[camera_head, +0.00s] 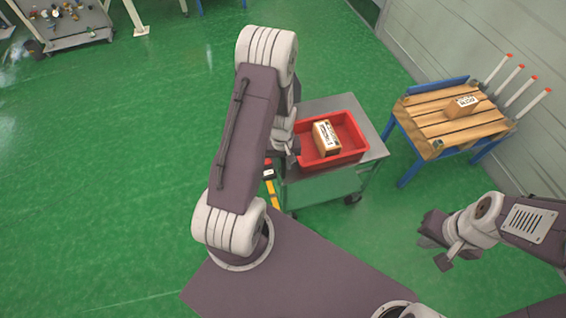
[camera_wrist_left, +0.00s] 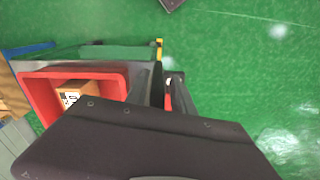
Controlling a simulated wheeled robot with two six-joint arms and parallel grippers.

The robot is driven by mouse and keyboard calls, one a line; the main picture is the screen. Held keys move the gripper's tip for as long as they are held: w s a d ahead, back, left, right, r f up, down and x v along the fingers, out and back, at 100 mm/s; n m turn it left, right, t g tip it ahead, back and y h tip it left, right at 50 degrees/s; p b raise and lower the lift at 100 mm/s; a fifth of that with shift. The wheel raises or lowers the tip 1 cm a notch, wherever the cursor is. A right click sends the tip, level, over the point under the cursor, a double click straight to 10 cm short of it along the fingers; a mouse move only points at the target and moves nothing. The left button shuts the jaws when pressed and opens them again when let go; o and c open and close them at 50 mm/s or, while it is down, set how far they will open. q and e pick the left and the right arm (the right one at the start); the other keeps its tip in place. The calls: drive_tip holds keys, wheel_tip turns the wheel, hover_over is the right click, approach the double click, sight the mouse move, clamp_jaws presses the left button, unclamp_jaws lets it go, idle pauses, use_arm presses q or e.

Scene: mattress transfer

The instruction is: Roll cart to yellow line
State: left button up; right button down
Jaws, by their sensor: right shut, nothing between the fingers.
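The cart (camera_head: 373,143) is a grey metal trolley with a red bin (camera_head: 352,153) on top; a labelled cardboard box (camera_head: 326,138) lies inside the bin. In the left wrist view the bin (camera_wrist_left: 119,80) shows beside the cart's edge. My left gripper (camera_head: 287,158) is at the cart's left side, mostly hidden behind my arm. The left wrist view shows its dark fingers (camera_wrist_left: 174,92) close to that edge; their grip is unclear. A short yellow strip (camera_head: 273,194) shows low beside the cart, partly covered. My right gripper (camera_head: 436,252) is shut and empty, apart from the cart.
A wooden-topped table (camera_head: 436,136) with blue legs and a small box (camera_head: 461,106) stands right of the cart, near the wall. White posts with orange tips (camera_head: 520,90) stand behind it. Another trolley (camera_head: 77,40) is far left. Green floor at left is clear.

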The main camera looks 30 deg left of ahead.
use_arm(q)
drive_tip(key=shift+s+a, duration=0.1)
drive_tip(key=shift+r, duration=0.4)
wheel_tip(320, 180, up, 8)
drive_tip(key=shift+r, duration=0.15)
idle(0.5)
